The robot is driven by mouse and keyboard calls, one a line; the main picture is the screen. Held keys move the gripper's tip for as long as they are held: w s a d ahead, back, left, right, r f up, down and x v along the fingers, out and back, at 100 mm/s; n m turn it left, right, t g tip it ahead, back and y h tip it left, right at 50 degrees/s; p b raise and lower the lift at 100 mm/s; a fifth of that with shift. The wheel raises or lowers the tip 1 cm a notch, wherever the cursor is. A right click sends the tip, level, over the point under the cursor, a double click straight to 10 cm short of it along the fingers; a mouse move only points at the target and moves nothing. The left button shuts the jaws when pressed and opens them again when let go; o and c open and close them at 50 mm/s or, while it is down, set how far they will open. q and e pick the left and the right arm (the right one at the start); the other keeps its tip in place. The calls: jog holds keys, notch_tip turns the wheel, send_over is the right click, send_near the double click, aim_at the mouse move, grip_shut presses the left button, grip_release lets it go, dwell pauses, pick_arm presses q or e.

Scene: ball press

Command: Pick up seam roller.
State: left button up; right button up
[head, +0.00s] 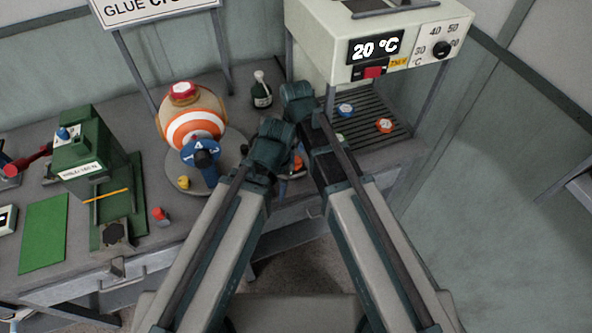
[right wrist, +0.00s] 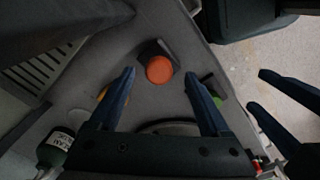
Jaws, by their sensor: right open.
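What looks like the seam roller, a dark piece with a round orange end (right wrist: 160,70), lies on the grey bench in the right wrist view. In the head view only a bit of orange (head: 298,162) shows between my arms; the rest is hidden. My right gripper (right wrist: 160,76) is open, its two fingers on either side of the orange end in that view; I cannot tell how far above it they are. In the head view the right gripper (head: 299,98) hides its own fingertips. My left gripper (right wrist: 257,91) has its fingers apart and looks empty.
A green bottle (head: 261,92) stands behind the grippers. A striped ball (head: 193,125), a green press (head: 90,165) and a red-topped piece (head: 160,216) stand to the left.

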aim_at(297, 160)
notch_tip(297, 160, down, 3)
jog(key=shift+w+f+b, duration=0.1)
jog(key=shift+f+b, duration=0.05)
jog(key=shift+b, duration=1.05)
grip_shut()
